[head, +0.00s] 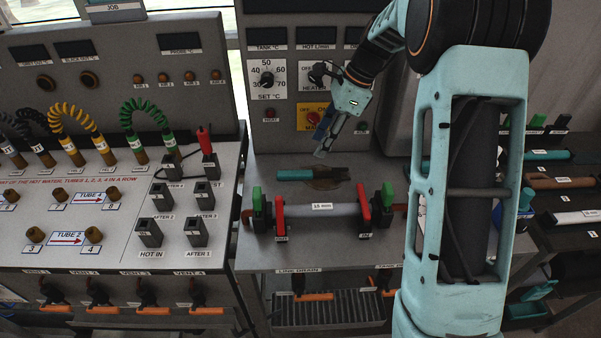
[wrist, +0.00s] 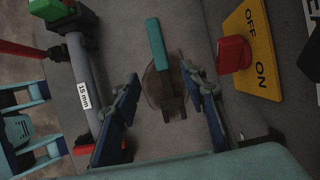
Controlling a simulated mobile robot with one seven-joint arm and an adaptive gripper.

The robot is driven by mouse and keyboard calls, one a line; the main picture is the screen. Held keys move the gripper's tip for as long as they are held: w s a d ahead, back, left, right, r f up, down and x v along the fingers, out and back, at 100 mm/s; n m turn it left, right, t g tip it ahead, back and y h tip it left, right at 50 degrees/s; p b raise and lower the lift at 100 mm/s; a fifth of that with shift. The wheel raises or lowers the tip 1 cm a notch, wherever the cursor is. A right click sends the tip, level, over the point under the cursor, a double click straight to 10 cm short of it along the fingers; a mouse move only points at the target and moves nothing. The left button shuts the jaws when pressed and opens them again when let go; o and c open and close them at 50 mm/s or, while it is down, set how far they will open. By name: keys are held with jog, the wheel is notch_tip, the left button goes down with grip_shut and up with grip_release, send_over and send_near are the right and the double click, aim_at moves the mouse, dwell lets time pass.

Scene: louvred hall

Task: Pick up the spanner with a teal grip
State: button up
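The spanner has a teal grip (head: 297,174) and a dark metal head at its right end. It lies on the grey bench top behind the horizontal pipe in the head view. In the wrist view the spanner (wrist: 157,45) runs from the top down between my fingers, its forked jaw nearest to me. My gripper (head: 324,146) is above and behind the spanner in the head view, pointing down. In the wrist view my gripper (wrist: 160,75) is open, one finger on each side of the spanner, with nothing held.
The pipe (head: 335,209) with its red and green valve handles lies in front of the spanner. A yellow OFF/ON plate with a red knob (wrist: 235,54) is close to my right finger in the wrist view. A brownish round patch (wrist: 153,88) lies under the spanner.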

aim_at(305, 172)
jog(key=x, duration=1)
jog(key=shift+f, duration=0.35)
grip_shut()
